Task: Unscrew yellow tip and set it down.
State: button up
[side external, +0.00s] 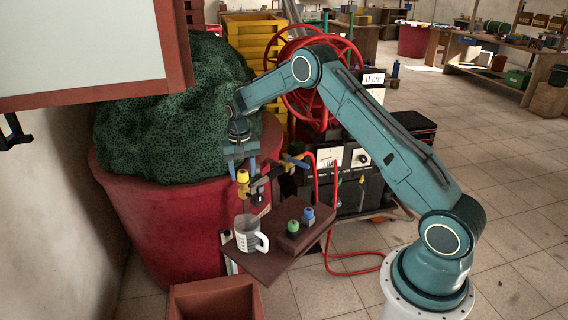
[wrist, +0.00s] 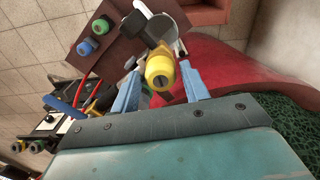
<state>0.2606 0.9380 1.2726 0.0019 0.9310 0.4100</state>
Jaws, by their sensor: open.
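The yellow tip (side external: 243,177) sits upright on the end of a brass and black fitting (side external: 258,186) with a blue handle. In the wrist view the yellow tip (wrist: 160,72) lies between the two blue fingers. My gripper (side external: 241,166) points down over the tip from above. In the wrist view my gripper (wrist: 161,86) is open, with a gap between each finger and the tip. A green tip (side external: 293,227) and a blue tip (side external: 308,214) stand on a brown block (side external: 304,236). They also show in the wrist view, green (wrist: 103,25) and blue (wrist: 87,46).
A measuring jug (side external: 248,237) stands on a brown board (side external: 268,268) below the fitting. A big red tub (side external: 172,225) with green netting (side external: 170,120) is close behind. A red hose (side external: 330,225) hangs beside the board. A white panel (side external: 85,45) juts in upper left.

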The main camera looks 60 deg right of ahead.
dwell(0.3)
jog(key=shift+m, duration=0.8)
jog(key=c, duration=0.5)
jog(key=shift+c, duration=0.2)
jog(key=shift+n, duration=0.9)
